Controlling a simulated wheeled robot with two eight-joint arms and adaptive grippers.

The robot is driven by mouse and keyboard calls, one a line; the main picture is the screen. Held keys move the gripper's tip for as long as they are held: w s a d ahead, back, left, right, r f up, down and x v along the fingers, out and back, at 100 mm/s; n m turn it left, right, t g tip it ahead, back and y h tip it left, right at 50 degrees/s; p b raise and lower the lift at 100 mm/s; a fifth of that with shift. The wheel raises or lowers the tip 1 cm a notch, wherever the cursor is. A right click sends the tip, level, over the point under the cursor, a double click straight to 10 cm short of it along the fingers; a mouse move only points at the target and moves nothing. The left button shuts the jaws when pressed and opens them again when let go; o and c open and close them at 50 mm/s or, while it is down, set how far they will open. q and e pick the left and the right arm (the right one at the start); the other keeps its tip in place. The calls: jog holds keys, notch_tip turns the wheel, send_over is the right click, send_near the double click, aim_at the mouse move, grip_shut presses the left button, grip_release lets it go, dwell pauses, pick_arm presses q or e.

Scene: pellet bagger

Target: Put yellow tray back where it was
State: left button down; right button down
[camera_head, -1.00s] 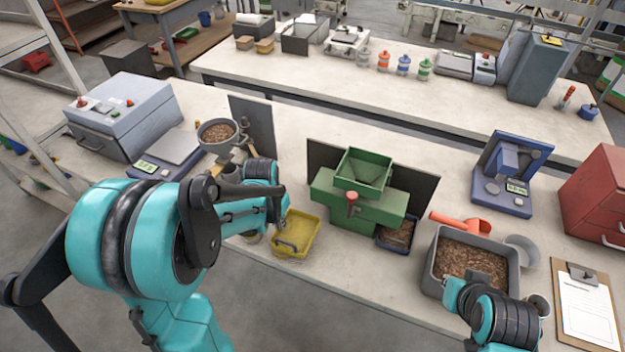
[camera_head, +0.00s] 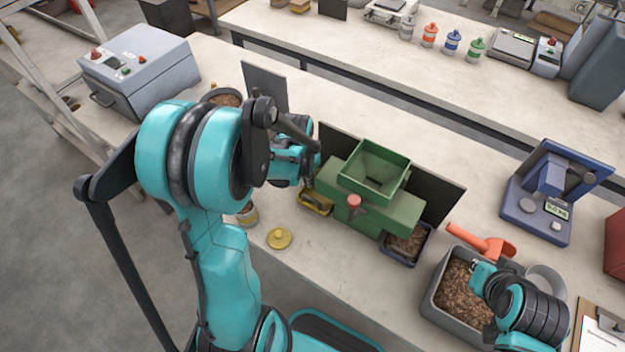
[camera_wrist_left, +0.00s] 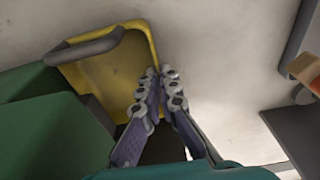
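The yellow tray (camera_head: 316,204) is at the left side of the green machine (camera_head: 378,200), partly under it and partly hidden by my left arm. In the left wrist view, the tray (camera_wrist_left: 118,70) shows its yellow inside and a dark handle, with green machine parts over its left. My left gripper (camera_wrist_left: 162,74) has its fingers close together on the tray's rim, one inside the wall and one outside. In the head view, the left gripper (camera_head: 306,186) is just above the tray. My right gripper (camera_head: 484,272) is over the grey bin of pellets (camera_head: 432,302); its fingers are unclear.
A blue tray with brown pellets (camera_head: 407,246) sits at the machine's right. A yellow lid (camera_head: 279,238) lies in front of the machine. Dark panels (camera_head: 265,88) stand behind. An orange scoop (camera_head: 482,240) lies by the bin. The front table strip is mostly clear.

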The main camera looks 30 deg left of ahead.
pick_arm(q)
jog(key=shift+s, duration=0.15)
jog(key=shift+s+a+r, duration=0.1)
jog(key=shift+s, duration=0.05)
jog(key=shift+f, duration=0.2)
jog(key=c, duration=1.7)
grip_release()
jog(key=shift+r, duration=0.1)
jog(key=shift+r, duration=0.2)
jog(key=r+p, duration=0.1)
jog(key=r, duration=0.3)
jog(key=s+r+p, duration=0.1)
jog(key=r+p, duration=0.1)
jog(key=r, duration=0.1)
jog(key=r+p, duration=0.1)
jog(key=r, duration=0.3)
jog(key=shift+s+r, duration=0.35)
